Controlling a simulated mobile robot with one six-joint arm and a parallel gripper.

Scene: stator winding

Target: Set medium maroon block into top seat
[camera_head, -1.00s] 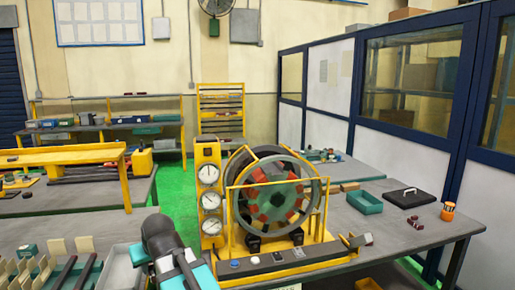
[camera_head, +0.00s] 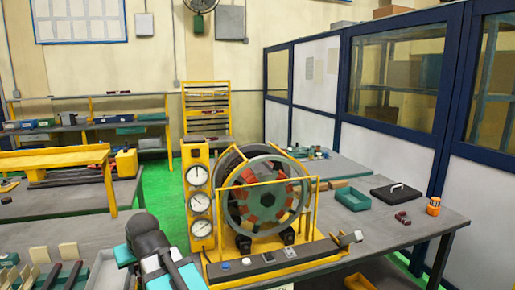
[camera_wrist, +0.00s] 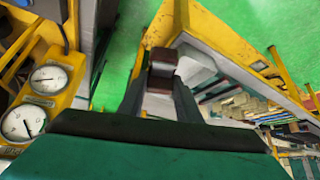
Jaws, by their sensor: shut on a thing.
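The medium maroon block (camera_wrist: 163,62) is between the tips of my gripper (camera_wrist: 162,75) in the wrist view. The two dark fingers are shut on it, and green floor shows beyond. In the head view my dark and teal arm is at the lower left, to the left of the winding stand; the fingers and the held block cannot be made out there. The stator (camera_head: 268,166) is a round grey-green ring standing upright in a yellow frame, with red and dark blocks around its inside. Its top seat is too small to make out clearly.
A yellow gauge column (camera_head: 198,203) stands just left of the stator. Yellow guard bars and a grey front rail (camera_head: 275,262) border it. On the right of the table are a teal tray (camera_head: 352,199), a black case (camera_head: 397,193), small maroon blocks (camera_head: 402,217) and an orange jar (camera_head: 433,206).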

